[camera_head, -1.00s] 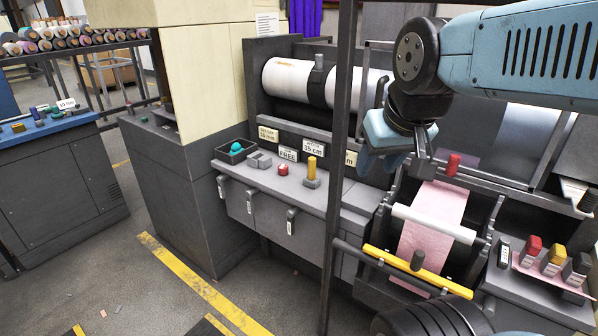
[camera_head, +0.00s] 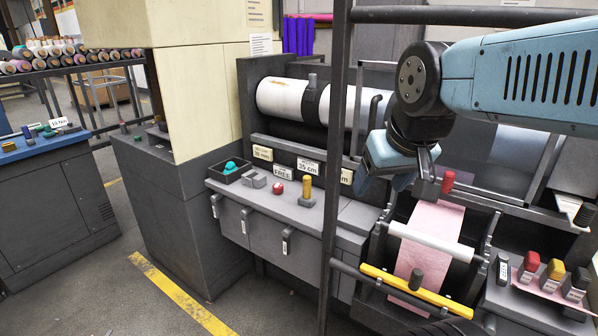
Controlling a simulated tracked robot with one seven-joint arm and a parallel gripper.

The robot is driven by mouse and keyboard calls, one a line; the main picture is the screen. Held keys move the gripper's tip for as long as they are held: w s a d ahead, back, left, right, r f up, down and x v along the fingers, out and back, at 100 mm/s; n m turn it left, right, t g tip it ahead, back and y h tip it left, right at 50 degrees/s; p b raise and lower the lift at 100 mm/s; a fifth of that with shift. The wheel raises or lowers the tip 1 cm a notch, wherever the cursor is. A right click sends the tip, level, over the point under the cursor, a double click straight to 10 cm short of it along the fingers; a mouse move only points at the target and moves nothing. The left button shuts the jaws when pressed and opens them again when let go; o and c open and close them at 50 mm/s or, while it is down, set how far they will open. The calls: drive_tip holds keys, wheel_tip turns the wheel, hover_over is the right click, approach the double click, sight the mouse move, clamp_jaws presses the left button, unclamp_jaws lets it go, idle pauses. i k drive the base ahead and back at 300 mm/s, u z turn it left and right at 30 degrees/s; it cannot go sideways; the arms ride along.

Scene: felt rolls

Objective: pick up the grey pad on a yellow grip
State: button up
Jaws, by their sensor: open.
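The grey pad (camera_head: 308,201) with its upright yellow grip (camera_head: 307,186) stands on the grey ledge (camera_head: 262,204) of the machine, in front of the label cards. My gripper (camera_head: 402,186) is in the air to the right of the pad, in front of the machine, clearly apart from it. Its jaws point down and are open, and nothing shows between them. A second yellow-topped block (camera_head: 554,269) stands at the far right on a pink sheet, beside a red one and a dark one.
A dark upright post (camera_head: 335,150) stands between the pad and my gripper. A red knob (camera_head: 279,188), a grey block (camera_head: 254,179) and a black tray (camera_head: 223,177) share the ledge.

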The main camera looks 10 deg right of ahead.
sight(305, 200)
drive_tip(key=z, duration=0.05)
drive_tip(key=k, duration=0.6)
drive_tip(key=u, duration=0.7)
drive_tip(key=i, duration=1.4)
drive_tip(key=z, duration=0.45)
